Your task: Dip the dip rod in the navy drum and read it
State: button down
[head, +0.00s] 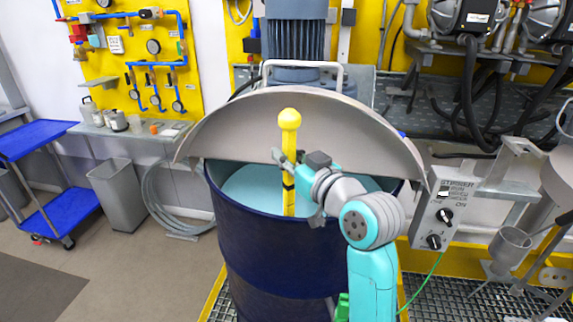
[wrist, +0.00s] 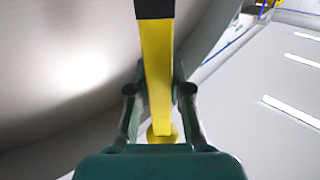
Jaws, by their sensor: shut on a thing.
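The navy drum (head: 285,255) stands upright in the middle of the head view, with pale blue liquid (head: 250,187) inside. My gripper (head: 288,168) is over the drum's open front part, shut on the yellow dip rod (head: 289,145). The rod is close to upright, with its round knob on top and a black band just below my fingers. Its lower part reaches down inside the opening and drops from sight near the front rim; I cannot tell how deep the tip is. In the wrist view the rod (wrist: 157,70) runs between both fingers of my gripper (wrist: 159,95).
A grey half lid (head: 270,125) stands raised behind the rod, close to my gripper, with a motor (head: 295,40) behind it. A control box (head: 440,215) is to the drum's right. A grey bin (head: 118,195) and blue cart (head: 60,210) stand left; the floor between is clear.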

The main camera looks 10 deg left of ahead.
notch_tip(320, 180, up, 31)
jog(key=shift+f, duration=0.15)
dwell(1.0)
jog(key=s, duration=1.7)
jog(key=shift+a+r, duration=0.25)
jog(key=shift+r, duration=0.2)
